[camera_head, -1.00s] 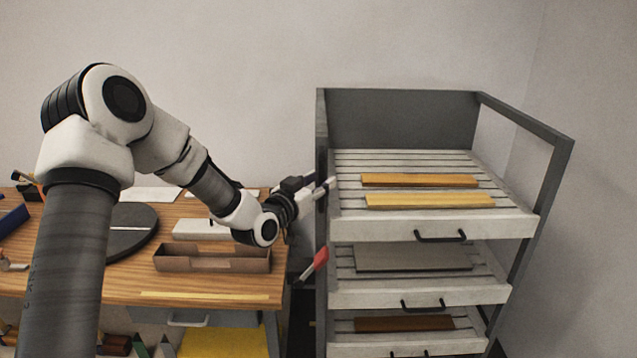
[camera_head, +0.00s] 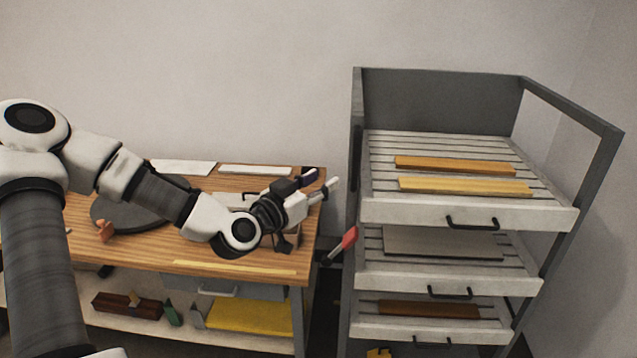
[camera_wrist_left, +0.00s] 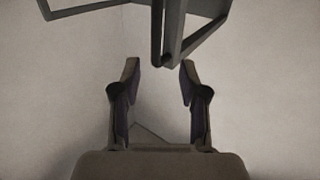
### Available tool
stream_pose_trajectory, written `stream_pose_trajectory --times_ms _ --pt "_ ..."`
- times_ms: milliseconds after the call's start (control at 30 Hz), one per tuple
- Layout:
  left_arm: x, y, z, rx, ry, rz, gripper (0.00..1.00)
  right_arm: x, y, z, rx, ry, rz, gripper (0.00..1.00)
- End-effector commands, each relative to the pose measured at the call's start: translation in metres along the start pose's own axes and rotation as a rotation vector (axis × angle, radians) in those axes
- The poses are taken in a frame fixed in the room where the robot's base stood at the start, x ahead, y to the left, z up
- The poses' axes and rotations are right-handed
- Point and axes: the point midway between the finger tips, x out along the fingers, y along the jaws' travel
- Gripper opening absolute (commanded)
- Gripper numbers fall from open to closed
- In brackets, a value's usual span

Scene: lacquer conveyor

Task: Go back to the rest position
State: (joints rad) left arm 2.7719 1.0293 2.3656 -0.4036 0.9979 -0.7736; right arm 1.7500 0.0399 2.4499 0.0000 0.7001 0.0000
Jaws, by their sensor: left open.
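My left gripper (camera_head: 318,186) is over the right end of the wooden workbench (camera_head: 130,247), just left of the grey rack. Its two fingers are apart with nothing between them. In the left wrist view the left gripper (camera_wrist_left: 160,80) is also open and empty, with pale wall behind it and grey bars of a frame above its fingertips. My left arm reaches in from the left across the bench. My right gripper is not in view.
The grey rack (camera_head: 357,200) stands at right with slatted drawers. Two yellowish strips (camera_head: 455,165) lie on the top drawer, a grey panel (camera_head: 440,243) on the middle one. A red-ended tool (camera_head: 349,238) is between bench and rack. A dark round disc (camera_head: 110,213) lies on the bench.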

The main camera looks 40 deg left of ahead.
Motion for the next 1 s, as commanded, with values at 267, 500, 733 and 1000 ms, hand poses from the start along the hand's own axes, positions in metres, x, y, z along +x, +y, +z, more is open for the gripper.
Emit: stream_pose_trajectory --times_ms 267,500,733,1000 --pt "0.000 0.000 0.000 0.000 0.000 0.000 0.43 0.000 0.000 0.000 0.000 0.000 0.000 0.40" --pt "-0.001 0.009 0.056 0.044 -0.121 0.021 0.43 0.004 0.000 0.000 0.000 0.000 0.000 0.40" --pt "-0.045 0.074 0.237 0.266 -0.582 0.210 0.43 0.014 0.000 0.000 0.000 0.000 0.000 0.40" --pt "-0.188 0.139 0.403 0.268 -1.174 0.343 0.43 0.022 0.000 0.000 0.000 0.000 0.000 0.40"
